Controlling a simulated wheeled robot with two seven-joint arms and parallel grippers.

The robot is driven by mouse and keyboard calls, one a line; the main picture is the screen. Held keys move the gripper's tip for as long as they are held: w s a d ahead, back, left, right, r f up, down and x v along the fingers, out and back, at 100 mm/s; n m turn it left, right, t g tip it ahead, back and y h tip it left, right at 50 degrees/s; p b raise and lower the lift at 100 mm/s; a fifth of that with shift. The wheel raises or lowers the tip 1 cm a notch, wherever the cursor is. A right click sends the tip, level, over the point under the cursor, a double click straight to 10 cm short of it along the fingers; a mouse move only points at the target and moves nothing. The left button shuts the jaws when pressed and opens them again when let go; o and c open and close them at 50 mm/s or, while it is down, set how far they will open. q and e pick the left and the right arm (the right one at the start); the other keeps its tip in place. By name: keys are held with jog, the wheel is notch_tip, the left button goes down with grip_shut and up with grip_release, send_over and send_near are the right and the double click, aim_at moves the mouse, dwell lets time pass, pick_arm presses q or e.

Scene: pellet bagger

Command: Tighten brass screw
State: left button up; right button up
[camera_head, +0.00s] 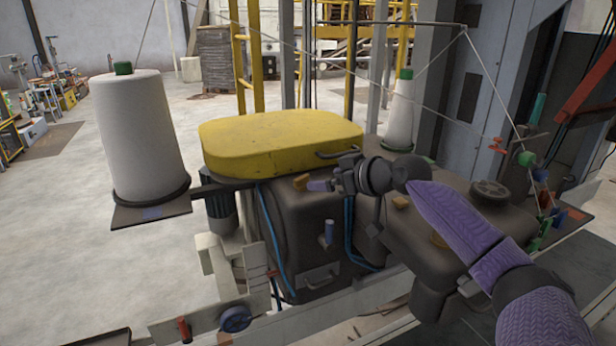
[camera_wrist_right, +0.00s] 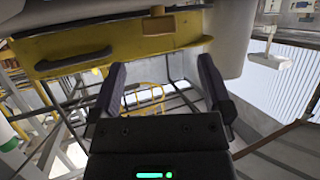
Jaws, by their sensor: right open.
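My right gripper (camera_head: 328,172) is beside the front edge of the yellow cover, its arm reaching in from the lower right. In the wrist view its two dark purple fingers (camera_wrist_right: 163,72) are spread wide with nothing between them. A small brass-coloured piece (camera_head: 301,181) sits on the machine just left of the fingers. A brass-coloured block (camera_wrist_right: 158,25) shows at the top of the wrist view, beyond the fingertips and apart from them. I cannot tell which is the brass screw. My left gripper is not in view.
The yellow cover (camera_head: 270,140) with a dark handle tops the dark machine (camera_head: 312,245). A large white thread cone (camera_head: 138,135) stands on the left, a smaller one (camera_head: 399,125) behind. Threads run overhead to the right. A blue knob (camera_head: 235,318) is at the lower front.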

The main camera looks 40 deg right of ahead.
aim_at(303, 180)
jog(key=x, duration=0.5)
jog(key=shift+w+f, duration=0.15)
jog(key=shift+w, duration=0.1)
jog(key=shift+w+f, duration=0.3)
jog(key=shift+w, duration=0.3)
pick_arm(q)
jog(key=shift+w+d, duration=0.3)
pick_arm(e)
jog(key=shift+a, duration=0.1)
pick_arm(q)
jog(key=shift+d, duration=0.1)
